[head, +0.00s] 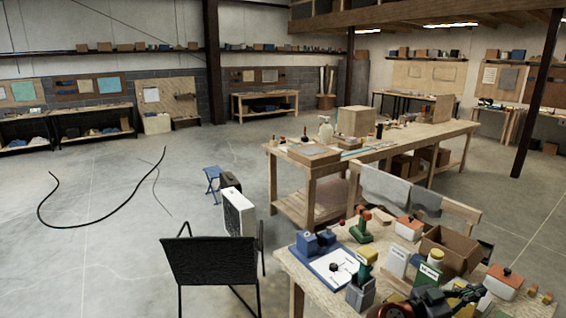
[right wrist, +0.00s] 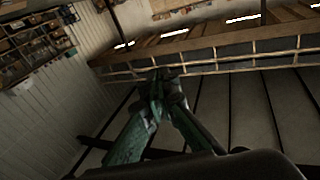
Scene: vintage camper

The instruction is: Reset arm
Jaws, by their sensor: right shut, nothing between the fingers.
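My right gripper (head: 470,294) shows at the bottom right of the head view, dark, over the near workbench (head: 284,256). In the right wrist view its two greenish fingers (right wrist: 163,84) come together at the tips, with nothing between them. The wrist camera looks up at the wall and ceiling beams, so the gripper points away from the bench top. My left gripper is not in view.
The near bench is crowded: a green drill (head: 363,228), a cardboard box (head: 452,250), a blue-and-white clipboard (head: 333,265) and several bottles. A black chair (head: 210,260) stands left of it. A long wooden table (head: 400,140) is behind. Open floor lies left.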

